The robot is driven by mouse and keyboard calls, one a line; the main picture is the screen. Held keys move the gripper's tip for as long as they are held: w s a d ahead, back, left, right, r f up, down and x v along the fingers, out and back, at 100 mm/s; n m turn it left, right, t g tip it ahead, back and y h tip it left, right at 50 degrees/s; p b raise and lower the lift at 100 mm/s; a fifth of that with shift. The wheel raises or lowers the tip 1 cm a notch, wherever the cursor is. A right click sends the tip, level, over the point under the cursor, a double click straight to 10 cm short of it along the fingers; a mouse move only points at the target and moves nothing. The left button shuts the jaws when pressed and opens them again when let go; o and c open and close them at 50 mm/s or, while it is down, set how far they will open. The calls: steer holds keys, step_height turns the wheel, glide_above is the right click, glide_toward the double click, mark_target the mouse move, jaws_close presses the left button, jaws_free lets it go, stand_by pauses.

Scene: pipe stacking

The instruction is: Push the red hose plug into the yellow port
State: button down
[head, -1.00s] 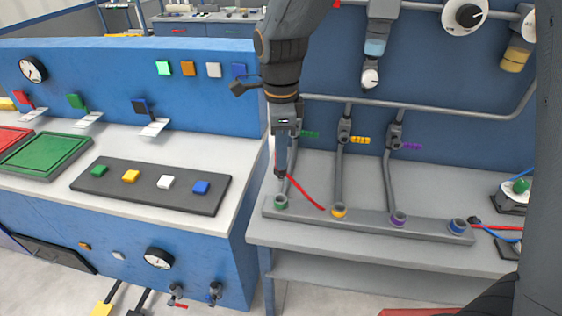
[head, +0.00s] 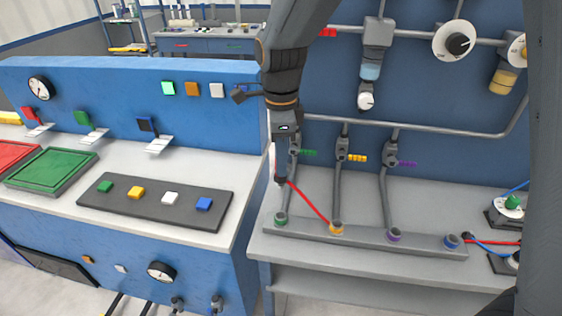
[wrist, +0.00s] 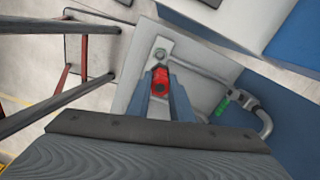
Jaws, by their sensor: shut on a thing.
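My gripper (head: 281,180) is shut on the red plug (wrist: 161,86), which shows between the two fingers in the wrist view. In the head view the plug is mostly hidden by the fingers. The gripper hangs above the green port (head: 281,218), with a visible gap.
The grey rail (head: 365,237) also carries a purple port (head: 393,235) and a blue port (head: 452,241). Pipes with coloured-handled valves (head: 343,157) rise behind it. A blue console (head: 130,110) stands left. Red and blue hoses (head: 490,241) lie at right.

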steer(key=shift+r+p, duration=1.6)
steer(key=shift+r, duration=0.4)
